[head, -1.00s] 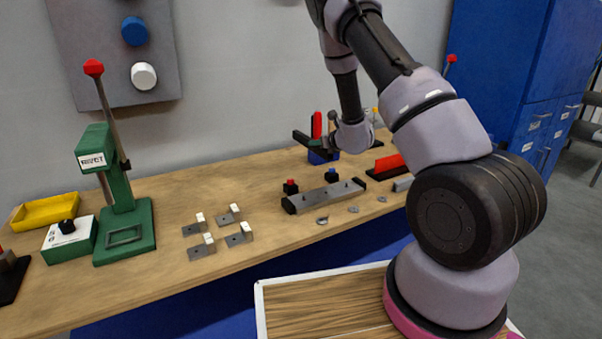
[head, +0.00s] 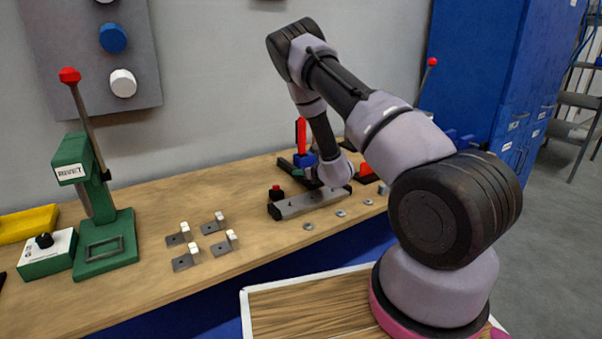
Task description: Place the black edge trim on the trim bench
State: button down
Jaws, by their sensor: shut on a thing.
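My gripper (head: 311,174) is low over the back of the wooden bench (head: 235,192), behind and partly above a grey metal bar fixture. It is small in the head view and partly covered by my wrist. It is shut on a dark strip, which looks like the black edge trim (head: 287,165). The strip sticks out to the left of the gripper. I cannot tell whether the strip touches the bench top.
A blue block with an upright red piece (head: 301,138) stands behind my gripper. Small metal brackets (head: 187,259) and a green rivet press (head: 105,240) stand left.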

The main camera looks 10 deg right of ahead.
jog(key=c, duration=0.7)
grip_release()
